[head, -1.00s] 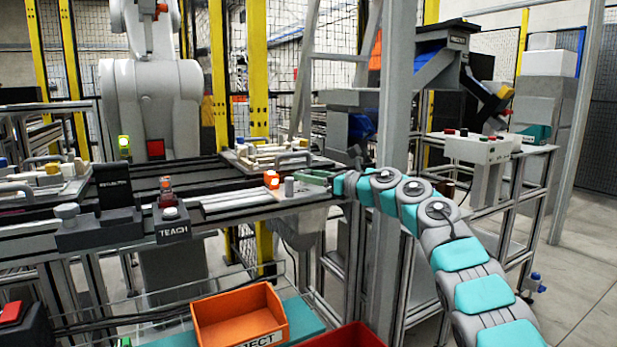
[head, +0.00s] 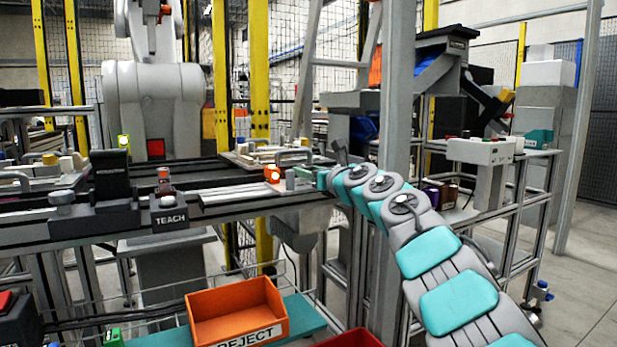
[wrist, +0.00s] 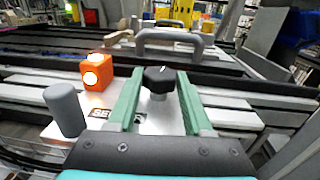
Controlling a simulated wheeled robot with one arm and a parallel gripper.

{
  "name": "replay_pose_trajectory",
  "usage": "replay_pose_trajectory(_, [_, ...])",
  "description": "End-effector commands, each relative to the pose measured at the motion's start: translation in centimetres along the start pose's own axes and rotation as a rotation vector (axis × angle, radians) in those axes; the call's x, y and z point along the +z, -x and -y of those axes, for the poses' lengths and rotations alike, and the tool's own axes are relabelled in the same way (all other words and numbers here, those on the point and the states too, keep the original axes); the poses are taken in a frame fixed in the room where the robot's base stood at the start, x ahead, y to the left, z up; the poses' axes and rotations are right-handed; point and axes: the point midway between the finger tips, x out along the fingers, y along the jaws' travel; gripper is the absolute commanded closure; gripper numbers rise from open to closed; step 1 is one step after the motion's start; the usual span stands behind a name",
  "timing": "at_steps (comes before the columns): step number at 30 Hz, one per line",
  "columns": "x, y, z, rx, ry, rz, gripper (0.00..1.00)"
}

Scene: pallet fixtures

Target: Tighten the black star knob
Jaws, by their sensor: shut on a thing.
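The black star knob (wrist: 159,77) has a white mark on top and stands upright on a short light stem over a metal plate (wrist: 100,128). My gripper (wrist: 160,73) has green fingers, one on each side of the knob in the wrist view, and is shut on it. In the head view my gripper (head: 298,177) is at the right end of the bench fixture, and the knob cannot be made out there.
An orange block with a lit lamp (wrist: 97,72) and a grey cylinder (wrist: 64,109) stand left of my fingers. A grey handle (wrist: 168,42) arches behind the knob. A grey upright post (head: 396,110) stands close to my arm. An orange REJECT bin (head: 237,310) sits below.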

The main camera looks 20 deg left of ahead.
Motion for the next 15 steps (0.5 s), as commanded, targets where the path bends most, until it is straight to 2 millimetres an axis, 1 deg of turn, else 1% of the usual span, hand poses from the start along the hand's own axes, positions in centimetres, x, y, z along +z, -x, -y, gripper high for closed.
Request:
replay_pose_trajectory(1, [0.16, 0.03, -0.26, -0.024, 0.006, 0.0, 1.0])
replay_pose_trajectory(15, [0.32, -0.06, -0.57, -0.233, 0.002, -0.002, 1.0])
